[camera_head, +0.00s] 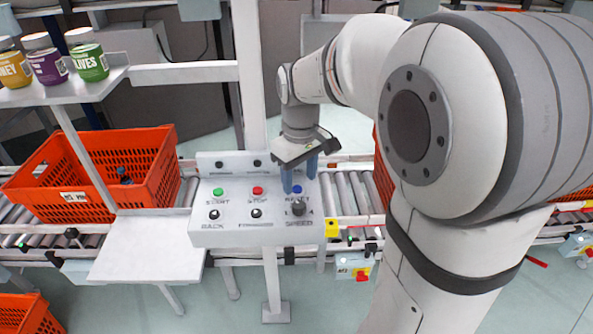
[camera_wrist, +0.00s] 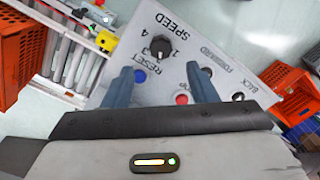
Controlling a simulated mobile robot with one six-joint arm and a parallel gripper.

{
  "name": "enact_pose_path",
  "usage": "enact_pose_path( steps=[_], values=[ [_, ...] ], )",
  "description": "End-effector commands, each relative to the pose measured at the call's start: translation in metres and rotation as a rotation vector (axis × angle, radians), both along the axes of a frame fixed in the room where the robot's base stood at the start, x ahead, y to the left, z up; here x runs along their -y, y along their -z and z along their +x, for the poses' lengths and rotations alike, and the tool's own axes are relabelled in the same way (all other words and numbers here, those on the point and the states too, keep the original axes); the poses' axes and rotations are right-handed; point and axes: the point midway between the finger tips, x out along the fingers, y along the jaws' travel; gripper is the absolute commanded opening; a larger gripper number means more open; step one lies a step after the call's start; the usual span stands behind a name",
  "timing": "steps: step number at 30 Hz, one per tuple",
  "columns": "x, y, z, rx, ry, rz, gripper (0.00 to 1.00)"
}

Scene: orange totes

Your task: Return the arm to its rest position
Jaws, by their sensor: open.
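My gripper (camera_head: 299,178) is in front of and above the right part of the white control panel (camera_head: 240,238). Its two blue fingers are apart with nothing between them. In the wrist view my gripper (camera_wrist: 162,86) is over the panel (camera_wrist: 208,57), with one finger near the blue RESET button (camera_wrist: 140,76) and the other near the red STOP button (camera_wrist: 182,99). Whether a finger touches the panel cannot be told. My arm (camera_head: 340,62) reaches from the right side across to the panel.
An orange tote (camera_head: 105,180) with a small dark bottle sits on the roller conveyor (camera_head: 347,193) at left. Jars, among them a green olives jar (camera_head: 88,57), stand on a shelf (camera_head: 100,86). A white post (camera_head: 248,75) rises behind the panel. A bare white plate (camera_head: 150,262) lies front left.

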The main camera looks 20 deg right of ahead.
Motion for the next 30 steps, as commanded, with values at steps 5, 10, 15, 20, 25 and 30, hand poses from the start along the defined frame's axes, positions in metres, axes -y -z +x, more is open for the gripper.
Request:
enact_pose_path(
  steps=[5,10,15,20,25,30],
  values=[
    [0.000,0.000,0.000,0.000,0.000,0.000,0.52],
    [0.001,-0.006,-0.023,0.036,0.061,0.002,0.52],
    [0.002,-0.009,-0.074,0.119,0.218,0.013,0.52],
    [0.003,-0.002,-0.117,0.189,0.357,0.033,0.52],
    [0.003,0.007,-0.143,0.231,0.446,0.051,0.52],
    [0.003,0.010,-0.149,0.241,0.470,0.056,0.52]
  ],
)
